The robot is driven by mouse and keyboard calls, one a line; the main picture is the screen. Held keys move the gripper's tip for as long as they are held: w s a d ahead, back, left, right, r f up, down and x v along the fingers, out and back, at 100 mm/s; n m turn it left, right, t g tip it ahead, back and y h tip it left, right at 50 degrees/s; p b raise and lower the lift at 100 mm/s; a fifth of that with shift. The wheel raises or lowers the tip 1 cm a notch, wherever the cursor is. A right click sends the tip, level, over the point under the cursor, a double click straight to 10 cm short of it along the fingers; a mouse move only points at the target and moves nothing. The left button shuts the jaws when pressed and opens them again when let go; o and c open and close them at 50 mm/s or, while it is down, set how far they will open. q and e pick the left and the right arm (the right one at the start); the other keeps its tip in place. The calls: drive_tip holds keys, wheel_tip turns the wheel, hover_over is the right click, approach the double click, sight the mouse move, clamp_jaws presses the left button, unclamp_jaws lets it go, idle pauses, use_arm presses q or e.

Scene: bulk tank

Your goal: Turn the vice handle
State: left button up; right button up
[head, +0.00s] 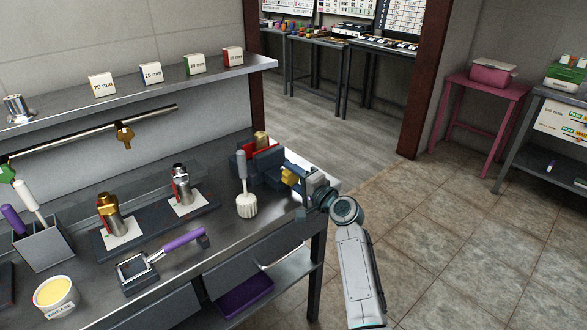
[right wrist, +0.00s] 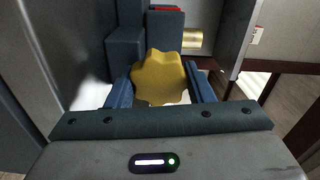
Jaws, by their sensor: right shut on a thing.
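The dark blue vice (head: 262,166) stands at the right end of the steel bench. It has red jaw faces, and a brass cylinder (head: 261,139) sits in it; the cylinder also shows in the right wrist view (right wrist: 192,39). The vice handle is a yellow lobed knob (right wrist: 159,78) on the vice's near side; it also shows in the head view (head: 289,176). My right gripper (head: 296,177) is shut on the knob, with one blue finger on each side of it. Its arm comes in from the lower right. My left gripper is not in view.
A brush with a grey handle (head: 244,180) stands just left of the vice. Two brass-and-steel fittings (head: 109,212) stand on a dark tray. A purple-handled tool (head: 180,240) and a grease tub (head: 55,294) lie nearer. Floor right of the bench is clear.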

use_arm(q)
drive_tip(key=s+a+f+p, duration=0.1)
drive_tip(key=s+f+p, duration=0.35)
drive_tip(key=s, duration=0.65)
use_arm(e)
drive_tip(key=m, duration=0.5)
drive_tip(key=shift+r, duration=0.1)
drive_tip(key=m+p, duration=0.3)
drive_tip(key=m, duration=0.2)
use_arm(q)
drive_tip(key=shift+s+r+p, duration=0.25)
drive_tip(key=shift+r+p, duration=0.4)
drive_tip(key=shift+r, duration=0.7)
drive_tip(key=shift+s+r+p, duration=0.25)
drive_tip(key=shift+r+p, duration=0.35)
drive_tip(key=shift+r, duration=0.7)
use_arm(e)
drive_tip(key=shift+f+m, duration=0.2)
drive_tip(key=shift+m, duration=1.6)
drive_tip(key=o, duration=1)
drive_tip(key=shift+c, duration=0.2)
drive_tip(key=shift+s+d, duration=0.1)
drive_tip(key=shift+s, duration=0.05)
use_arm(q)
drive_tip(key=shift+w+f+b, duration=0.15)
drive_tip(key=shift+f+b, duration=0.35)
use_arm(e)
drive_tip(key=v, duration=1)
drive_tip(key=shift+s+d, duration=0.15)
drive_tip(key=shift+s, duration=0.05)
